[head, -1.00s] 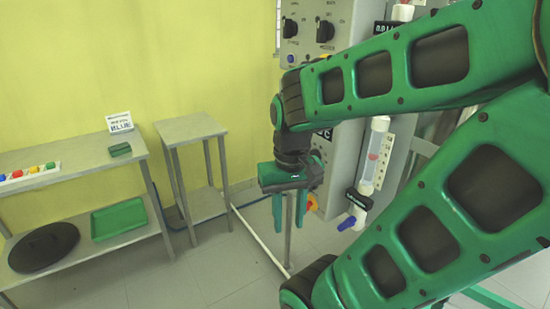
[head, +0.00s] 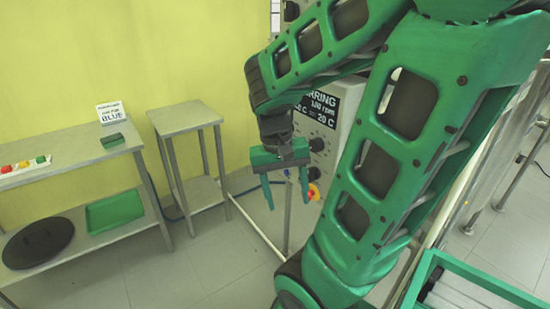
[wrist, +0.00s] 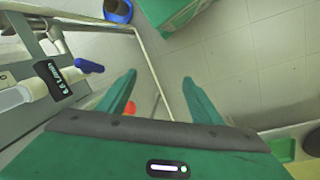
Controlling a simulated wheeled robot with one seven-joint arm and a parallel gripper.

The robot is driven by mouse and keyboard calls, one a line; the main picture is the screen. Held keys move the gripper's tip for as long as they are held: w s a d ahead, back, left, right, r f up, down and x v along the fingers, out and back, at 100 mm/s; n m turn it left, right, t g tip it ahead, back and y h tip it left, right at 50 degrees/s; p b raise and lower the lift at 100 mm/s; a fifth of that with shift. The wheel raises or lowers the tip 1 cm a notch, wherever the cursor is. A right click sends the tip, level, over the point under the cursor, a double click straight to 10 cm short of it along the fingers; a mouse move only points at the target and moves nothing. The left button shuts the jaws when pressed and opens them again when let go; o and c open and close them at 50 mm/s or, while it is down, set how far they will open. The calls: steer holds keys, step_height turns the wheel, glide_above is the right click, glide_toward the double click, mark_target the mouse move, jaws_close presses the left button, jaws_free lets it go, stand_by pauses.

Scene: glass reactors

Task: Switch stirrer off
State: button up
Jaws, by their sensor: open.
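The grey control panel (head: 343,125) stands behind my arm in the head view. Its display (head: 322,104) shows "...RRING", "100 rpm" and "20 C". Below it are dark knobs, one of them (head: 316,145) just right of my wrist; their labels are too small to read. A red and yellow button (head: 314,191) sits low on the panel. My gripper (head: 286,203) is open and empty, pointing down, in front of and left of the panel. In the wrist view my gripper (wrist: 158,80) shows its fingers apart over the floor. My arm hides much of the panel.
A small metal table (head: 186,118) and a shelf (head: 70,165) with a green tray (head: 115,210) stand left. A green-framed crate (head: 480,283) is at lower right. The wrist view shows a flow meter display (wrist: 58,78) and blue handle (wrist: 89,66) close on the left.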

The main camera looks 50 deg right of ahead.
steer(key=w+d+f+m+g+h, duration=0.45)
steer(key=w+d+f+h, duration=0.2)
steer(key=w+d, duration=0.2)
steer(key=w+a+r+m+t+h, duration=0.2)
steer(key=w+h, duration=0.8)
steer(key=w, duration=0.1)
steer(key=x, duration=1.1)
steer(key=shift+w+r, duration=0.2)
steer(key=shift+w, duration=0.05)
steer(key=shift+n, duration=0.25)
steer(key=shift+c, duration=0.6)
steer(key=c, duration=0.9)
